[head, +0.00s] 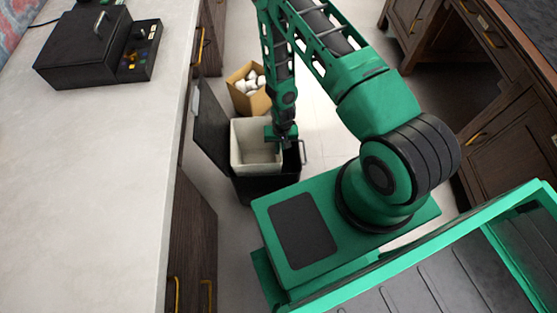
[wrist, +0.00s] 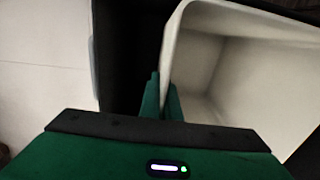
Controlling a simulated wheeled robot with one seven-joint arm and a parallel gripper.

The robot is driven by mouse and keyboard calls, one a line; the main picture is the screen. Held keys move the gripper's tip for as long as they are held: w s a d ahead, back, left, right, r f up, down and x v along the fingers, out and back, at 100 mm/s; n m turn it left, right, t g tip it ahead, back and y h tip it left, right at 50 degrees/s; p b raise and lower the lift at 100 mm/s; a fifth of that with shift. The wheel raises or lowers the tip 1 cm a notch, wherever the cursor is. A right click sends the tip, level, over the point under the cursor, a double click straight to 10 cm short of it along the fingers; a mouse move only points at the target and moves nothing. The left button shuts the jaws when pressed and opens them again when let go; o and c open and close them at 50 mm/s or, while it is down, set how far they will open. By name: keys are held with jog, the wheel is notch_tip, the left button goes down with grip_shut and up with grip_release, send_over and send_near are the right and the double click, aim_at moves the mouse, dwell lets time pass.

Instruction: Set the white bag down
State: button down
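The white bag (head: 249,162) is open-topped and box-shaped, and shows at the black bin (head: 262,190) on the floor. How deep it sits in the bin is hard to tell. My gripper (head: 283,135) reaches down to the bag's right side. In the wrist view, the two green fingers of my gripper (wrist: 163,100) straddle the side wall of the white bag (wrist: 195,60), one outside and one inside, and look closed on it. The bag's inside looks empty. The fingertips are partly hidden in shadow.
The bin's dark lid (head: 210,125) stands open on the left, beside the cabinets. A cardboard box (head: 247,101) with white crumpled items stands just behind. A pale counter (head: 90,190) with a black case (head: 85,45) lies left. A wooden desk (head: 490,90) stands right; pale floor (head: 318,115) is clear between.

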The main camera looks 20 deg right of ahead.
notch_tip(320, 180, down, 10)
jog(key=shift+r, duration=0.15)
dwell(0.4)
jog(key=shift+f, duration=0.6)
jog(key=c, duration=2)
grip_release()
notch_tip(320, 180, up, 13)
jog(key=shift+d+r, duration=0.15)
jog(key=shift+d, duration=0.1)
